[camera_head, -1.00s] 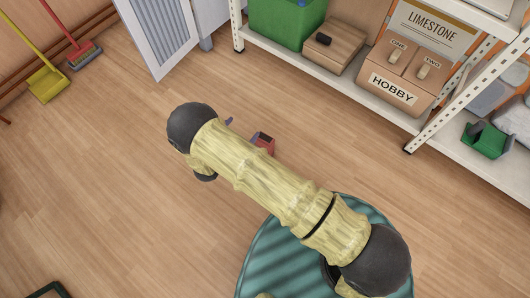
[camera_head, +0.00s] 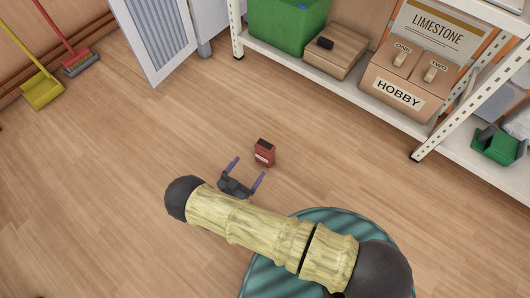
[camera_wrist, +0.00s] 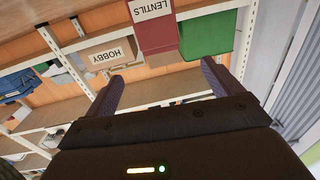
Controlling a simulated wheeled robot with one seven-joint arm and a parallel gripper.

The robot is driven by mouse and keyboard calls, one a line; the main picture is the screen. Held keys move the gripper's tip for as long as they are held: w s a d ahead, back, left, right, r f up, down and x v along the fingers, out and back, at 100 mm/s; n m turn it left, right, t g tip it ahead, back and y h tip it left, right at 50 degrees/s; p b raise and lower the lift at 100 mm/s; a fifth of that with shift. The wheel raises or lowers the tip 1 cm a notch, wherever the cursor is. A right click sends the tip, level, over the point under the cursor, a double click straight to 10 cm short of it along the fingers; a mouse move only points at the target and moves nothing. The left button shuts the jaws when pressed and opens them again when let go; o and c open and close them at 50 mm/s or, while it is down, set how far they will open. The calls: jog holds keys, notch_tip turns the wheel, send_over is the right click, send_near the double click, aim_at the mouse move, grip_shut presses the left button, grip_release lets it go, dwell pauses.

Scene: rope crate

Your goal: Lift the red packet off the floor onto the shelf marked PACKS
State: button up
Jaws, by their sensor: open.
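In the wrist view nothing is between the fingers of my gripper (camera_wrist: 160,84). No shelf mark reading PACKS is legible in either view.
A broom (camera_head: 80,62) and a yellow dustpan (camera_head: 42,90) are at the left. Floor around the packet is clear.

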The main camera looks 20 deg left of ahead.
send_near(268, 142)
jog(key=x, duration=0.5)
jog(key=shift+w+a+f, duration=0.15)
jog(key=shift+a+f, duration=0.05)
jog(key=shift+f, duration=0.15)
jog(key=x, duration=0.5)
jog(key=shift+d+f, duration=0.1)
jog(key=c, duration=1.6)
